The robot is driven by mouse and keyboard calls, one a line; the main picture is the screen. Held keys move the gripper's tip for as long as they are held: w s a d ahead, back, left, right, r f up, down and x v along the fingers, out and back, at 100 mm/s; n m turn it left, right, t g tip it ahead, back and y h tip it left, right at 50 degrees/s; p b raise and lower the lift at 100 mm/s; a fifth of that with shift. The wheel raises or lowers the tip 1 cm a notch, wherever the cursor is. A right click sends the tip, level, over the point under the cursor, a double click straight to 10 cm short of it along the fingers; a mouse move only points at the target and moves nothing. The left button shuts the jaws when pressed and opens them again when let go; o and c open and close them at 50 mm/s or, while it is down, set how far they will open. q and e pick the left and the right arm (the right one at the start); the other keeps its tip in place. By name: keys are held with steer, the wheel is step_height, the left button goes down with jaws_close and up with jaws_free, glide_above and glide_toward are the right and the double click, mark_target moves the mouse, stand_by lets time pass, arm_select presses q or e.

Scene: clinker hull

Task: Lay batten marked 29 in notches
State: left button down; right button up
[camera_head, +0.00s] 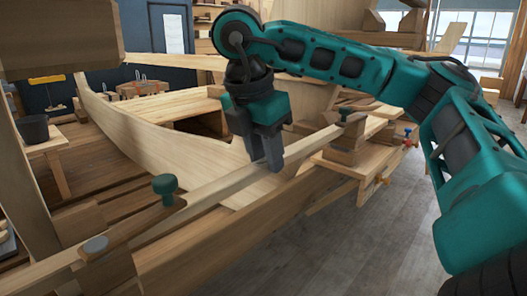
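A long pale batten (222,186) runs diagonally along the hull's near edge, from the lower left to the upper right. No number is readable on it. My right gripper (266,165) points down over the batten's middle, with its grey fingers on either side of the strip; it looks shut on it. Near the lower left, the batten passes by a wooden block with a grey knob (95,245). Its far end reaches a wooden block (345,137) at the right. The notches cannot be made out clearly. My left gripper is not in view.
The planked hull (165,135) fills the middle and left. A green-topped peg (165,188) stands beside the batten. Clamps with coloured handles (408,138) sit at the right edge. A dark bucket (33,128) stands at the left. Grey floor (350,240) is clear at lower right.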

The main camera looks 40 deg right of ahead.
mark_target(252, 168)
steer(key=o, duration=0.4)
steer(key=v, duration=1.2)
steer(key=shift+r, duration=0.15)
stand_by(0.5)
